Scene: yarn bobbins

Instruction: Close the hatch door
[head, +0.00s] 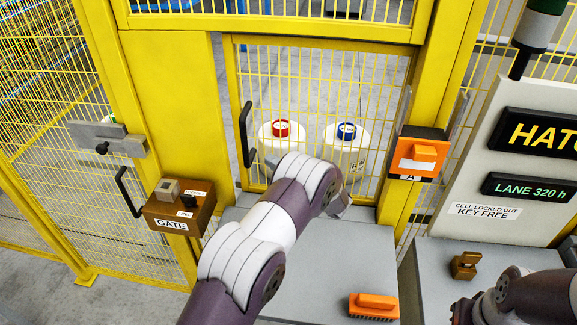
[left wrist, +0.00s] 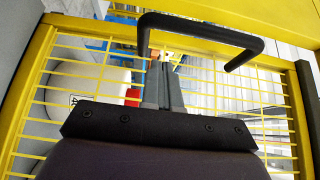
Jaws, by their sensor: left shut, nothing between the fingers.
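The hatch door (head: 318,83) is a yellow-framed mesh panel in the fence opening, with a black bar handle (head: 247,135) on its left side. I cannot tell how far it stands from its frame. In the head view my left arm crosses in front of the lower door and hides most of the hand. In the left wrist view the fingers of my left gripper (left wrist: 164,75) are shut and empty. They point at the mesh close to the black handle (left wrist: 200,31); contact is unclear. My right arm is at the lower right; its gripper is out of sight.
An orange latch box (head: 418,155) sits on the right post. A brown GATE box (head: 178,207) is at left. An orange brush (head: 374,305) lies on the grey counter (head: 345,250). A small brass object (head: 464,265) stands at right. Two bobbins (head: 282,130) (head: 346,132) stand behind the mesh.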

